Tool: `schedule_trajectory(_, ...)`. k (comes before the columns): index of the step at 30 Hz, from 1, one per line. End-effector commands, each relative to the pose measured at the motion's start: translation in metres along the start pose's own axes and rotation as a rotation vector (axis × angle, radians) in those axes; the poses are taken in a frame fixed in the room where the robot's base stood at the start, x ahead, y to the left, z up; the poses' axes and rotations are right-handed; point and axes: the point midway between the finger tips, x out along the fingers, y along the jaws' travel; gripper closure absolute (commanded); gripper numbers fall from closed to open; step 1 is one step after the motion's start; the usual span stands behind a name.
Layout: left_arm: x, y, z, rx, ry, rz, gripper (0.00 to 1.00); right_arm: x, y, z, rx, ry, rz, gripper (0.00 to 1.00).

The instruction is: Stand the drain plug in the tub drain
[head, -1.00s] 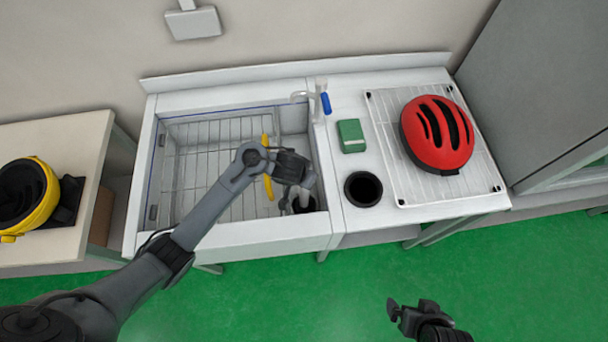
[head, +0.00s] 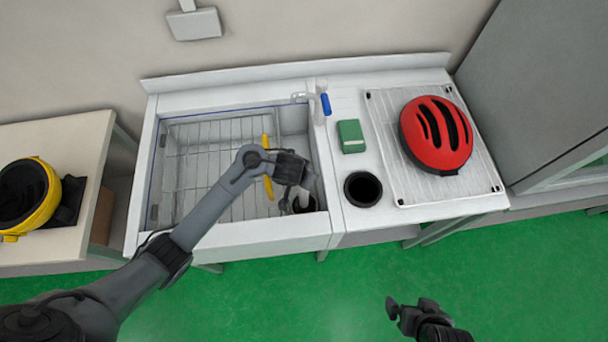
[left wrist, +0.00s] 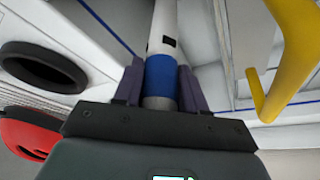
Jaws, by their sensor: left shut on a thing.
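The drain plug (left wrist: 165,30) is a white tube with a blue band and a grey end. My left gripper (left wrist: 158,82) is shut around its banded part in the left wrist view. In the head view my left gripper (head: 291,194) is low inside the tub (head: 232,236), at its front right corner. A pale part of the plug (head: 303,199) shows over the dark drain (head: 307,206). I cannot tell whether the plug's lower end is inside the drain. My right gripper (head: 407,309) hangs over the green floor, away from the tub; its jaw opening is unclear.
A yellow bar (head: 267,168) stands beside my left gripper in the tub. A wire rack (head: 205,160) fills the tub's left part.

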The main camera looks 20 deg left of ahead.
Motion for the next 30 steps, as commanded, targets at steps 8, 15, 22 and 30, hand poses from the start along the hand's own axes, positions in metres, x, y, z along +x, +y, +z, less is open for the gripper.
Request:
schedule_trajectory(8,-0.0004,0.0000,-0.0008,0.000,0.002,0.000,1.00,0.0003,0.0019,0.0006,-0.008,-0.001,0.006,0.00)
schedule_trajectory(15,-0.0008,0.0000,-0.0010,-0.001,0.002,0.000,1.00,-0.0006,0.0022,0.0004,-0.009,-0.001,0.007,0.00)
schedule_trajectory(22,-0.0014,0.0000,-0.0015,-0.001,0.002,0.001,1.00,-0.0050,0.0019,-0.0012,-0.007,-0.001,0.006,0.00)
schedule_trajectory(30,-0.0003,0.0001,-0.0012,0.000,0.002,0.001,1.00,-0.0056,0.0006,-0.0017,-0.001,0.000,0.001,0.00)
